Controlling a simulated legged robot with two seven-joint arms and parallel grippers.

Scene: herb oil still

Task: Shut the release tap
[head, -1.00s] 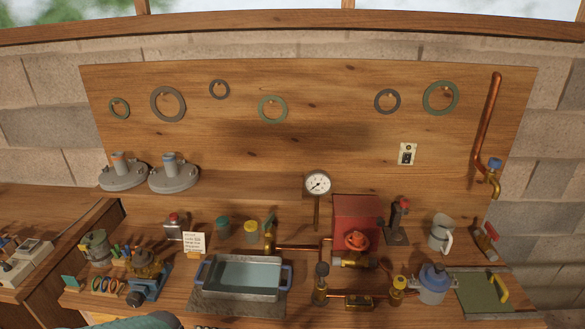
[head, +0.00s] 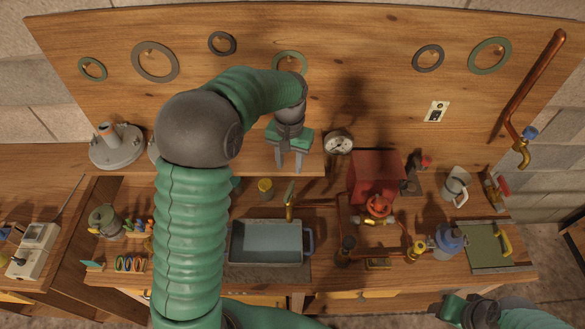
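I cannot tell for certain which tap is the release tap. A brass tap with an upright green lever (head: 289,197) stands behind the water tray, on the copper pipe. A red handwheel valve (head: 378,206) sits in front of the red box. A blue-handled tap (head: 528,134) ends the wall pipe, and a red-handled valve (head: 502,187) is at the far right. My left gripper (head: 289,170) points down, its two fingers apart and empty, above and behind the green-lever tap. My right gripper (head: 455,311) is at the lower right edge; its fingers are unclear.
The water tray (head: 266,243) stands mid-bench. A pressure gauge (head: 338,143) is right of my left gripper. The red box (head: 375,172), a blue-lidded jar (head: 447,240) and a metal jug (head: 457,184) crowd the right. My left arm hides part of the left bench.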

